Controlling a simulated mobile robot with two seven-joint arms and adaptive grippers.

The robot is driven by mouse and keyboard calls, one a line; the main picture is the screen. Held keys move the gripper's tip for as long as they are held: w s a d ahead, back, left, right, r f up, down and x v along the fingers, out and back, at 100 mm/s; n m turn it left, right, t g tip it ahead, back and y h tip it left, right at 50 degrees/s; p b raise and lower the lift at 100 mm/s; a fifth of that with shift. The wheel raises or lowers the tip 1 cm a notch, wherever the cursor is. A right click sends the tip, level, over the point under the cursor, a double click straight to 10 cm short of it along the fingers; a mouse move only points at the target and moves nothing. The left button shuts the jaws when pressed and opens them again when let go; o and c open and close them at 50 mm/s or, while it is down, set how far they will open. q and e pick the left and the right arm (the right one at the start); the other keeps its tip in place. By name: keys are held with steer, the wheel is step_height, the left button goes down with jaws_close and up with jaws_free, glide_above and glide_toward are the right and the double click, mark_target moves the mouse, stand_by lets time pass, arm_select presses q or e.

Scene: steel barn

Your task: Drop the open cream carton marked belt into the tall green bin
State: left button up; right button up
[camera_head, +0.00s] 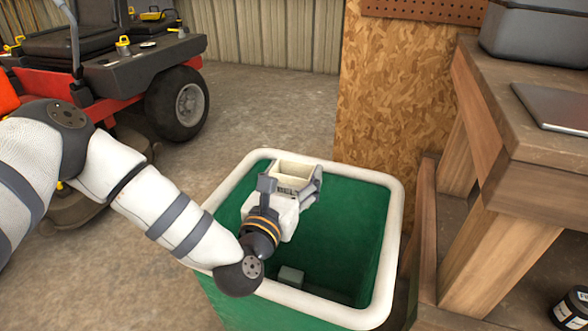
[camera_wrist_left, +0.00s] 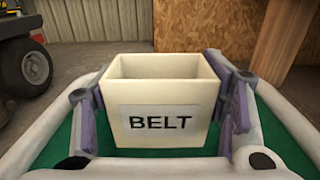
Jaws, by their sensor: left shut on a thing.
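The open cream carton (camera_wrist_left: 158,92) is marked BELT and shows upright in the left wrist view, its open top facing up. My left gripper (camera_head: 290,188) is shut on it, with a finger on each side. In the head view the carton (camera_head: 297,170) is held over the opening of the tall green bin (camera_head: 398,215), near its far left part. The bin has a thick white rim and green inner walls, and its rim also shows in the left wrist view (camera_wrist_left: 40,125). My right gripper is in neither view.
A small pale block-like thing (camera_head: 290,276) lies low inside the bin. A wooden workbench (camera_head: 535,165) with a grey case (camera_head: 535,35) and a laptop (camera_head: 560,105) stands at the right. A red and black mower (camera_head: 110,70) stands at the upper left. Concrete floor is clear behind the bin.

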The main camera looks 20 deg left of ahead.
arm_select(q)
steer(key=o, duration=1)
steer(key=shift+s, duration=0.1)
steer(key=s, duration=1.1)
steer(key=shift+s, duration=0.4)
